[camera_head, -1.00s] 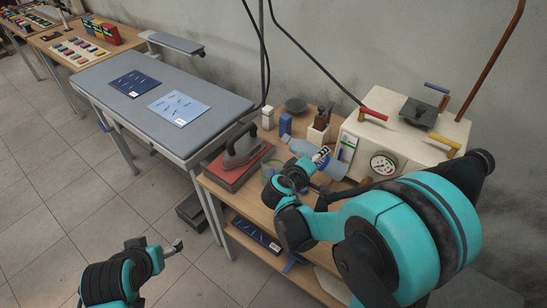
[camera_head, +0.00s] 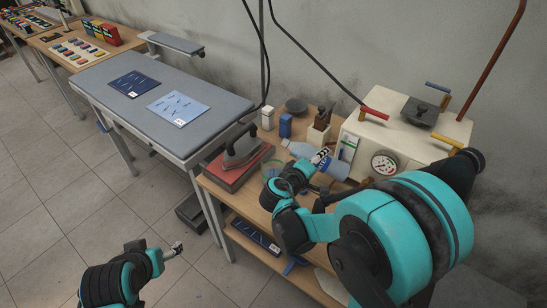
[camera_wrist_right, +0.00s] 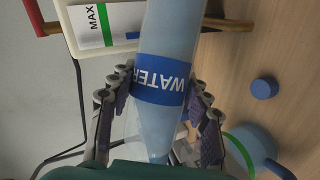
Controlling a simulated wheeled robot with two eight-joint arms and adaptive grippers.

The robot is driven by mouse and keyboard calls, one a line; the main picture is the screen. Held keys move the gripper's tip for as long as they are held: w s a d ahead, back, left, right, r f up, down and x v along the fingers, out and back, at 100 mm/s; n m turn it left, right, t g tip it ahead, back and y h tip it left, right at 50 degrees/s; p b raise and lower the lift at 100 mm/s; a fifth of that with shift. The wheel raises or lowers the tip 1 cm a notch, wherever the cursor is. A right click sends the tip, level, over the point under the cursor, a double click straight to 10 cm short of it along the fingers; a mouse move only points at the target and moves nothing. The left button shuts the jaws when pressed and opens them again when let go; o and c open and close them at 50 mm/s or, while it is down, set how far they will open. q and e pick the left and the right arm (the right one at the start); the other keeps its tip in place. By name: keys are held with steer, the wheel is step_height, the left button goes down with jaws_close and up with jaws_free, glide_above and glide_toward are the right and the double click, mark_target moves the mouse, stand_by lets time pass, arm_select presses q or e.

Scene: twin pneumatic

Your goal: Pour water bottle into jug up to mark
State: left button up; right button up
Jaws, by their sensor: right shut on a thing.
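The water bottle (camera_head: 333,168), clear blue with a dark blue label, lies strongly tilted in my right gripper (camera_head: 320,157) above the wooden table. In the right wrist view the fingers (camera_wrist_right: 160,105) are shut on both sides of the bottle (camera_wrist_right: 160,85), by its "WATER" label; its narrow end points toward the bottom of the picture. The clear jug (camera_head: 271,168) stands left of the gripper, partly hidden by my arm; its green band (camera_wrist_right: 238,152) shows at the lower right of the wrist view. I cannot tell whether water is flowing. My left gripper (camera_head: 177,249) is low over the floor, its fingers too small to judge.
A white boiler (camera_head: 405,140) with a gauge stands behind my right arm. An iron (camera_head: 243,150) on a red base sits left of the jug. A blue cap (camera_wrist_right: 264,88) lies on the table.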

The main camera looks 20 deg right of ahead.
steer(key=shift+f, duration=0.2)
steer(key=shift+w+a+f+n+h+b, duration=0.35)
steer(key=shift+n+h+b, duration=0.3)
steer(key=shift+b, duration=0.6)
stand_by(0.9)
steer(key=shift+s+r+n, duration=0.1)
steer(key=shift+r+n, duration=0.35)
steer(key=shift+r, duration=0.05)
stand_by(2.1)
